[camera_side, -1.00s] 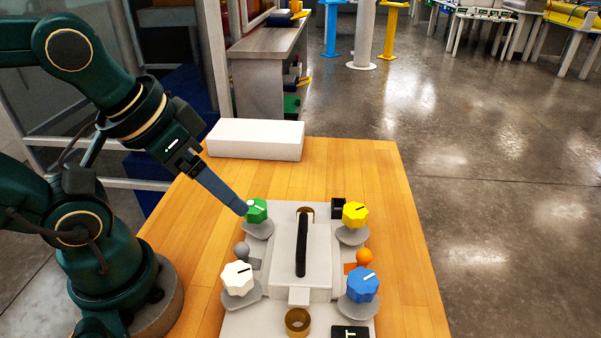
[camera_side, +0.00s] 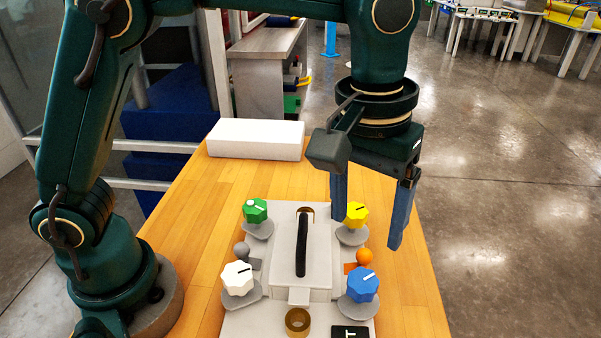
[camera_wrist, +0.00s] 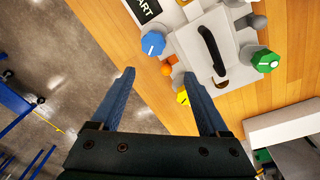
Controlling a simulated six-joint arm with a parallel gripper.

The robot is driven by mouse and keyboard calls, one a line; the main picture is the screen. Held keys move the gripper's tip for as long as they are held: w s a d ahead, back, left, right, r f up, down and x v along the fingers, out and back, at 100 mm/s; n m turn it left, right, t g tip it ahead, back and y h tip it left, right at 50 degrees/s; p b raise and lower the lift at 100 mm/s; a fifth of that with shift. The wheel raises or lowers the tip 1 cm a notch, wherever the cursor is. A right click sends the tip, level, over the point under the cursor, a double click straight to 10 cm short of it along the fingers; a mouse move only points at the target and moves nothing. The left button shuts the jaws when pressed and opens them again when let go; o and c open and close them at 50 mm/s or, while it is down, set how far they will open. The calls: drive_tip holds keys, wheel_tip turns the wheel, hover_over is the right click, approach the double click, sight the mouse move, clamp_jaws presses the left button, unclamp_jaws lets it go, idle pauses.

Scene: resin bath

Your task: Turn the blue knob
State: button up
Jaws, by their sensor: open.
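The blue knob (camera_side: 362,285) has a white line on top and sits at the front right of the white control panel (camera_side: 285,322). In the wrist view the blue knob (camera_wrist: 153,43) lies beyond and between the fingertips, closer to the left one. My gripper (camera_side: 368,232) is open and empty, with its two blue fingers pointing down. In the side view it hangs over the right side of the panel, above and behind the blue knob, apart from it. One finger partly overlaps the yellow knob (camera_side: 358,214) in the picture. In the wrist view the fingers (camera_wrist: 160,85) are wide apart.
A green knob (camera_side: 255,210) and a white knob (camera_side: 238,277) stand on the panel's left. A black handle (camera_side: 301,245) rises mid-panel. An orange ball (camera_side: 364,257) sits behind the blue knob. A white block (camera_side: 255,139) lies at the table's back. The table's right strip is clear.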

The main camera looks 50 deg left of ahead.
sight(363, 280)
drive_tip(key=shift+m+g, duration=0.4)
drive_tip(key=d+f, duration=0.1)
drive_tip(key=s+d+f, duration=0.1)
drive_tip(key=f, duration=0.1)
drive_tip(key=shift+s+f, duration=0.15)
drive_tip(key=shift+f, duration=2.45)
clamp_jaws()
drive_tip(key=shift+m, duration=0.4)
drive_tip(key=m, duration=1.1)
drive_tip(key=shift+r, duration=0.1)
drive_tip(key=shift+m, duration=0.4)
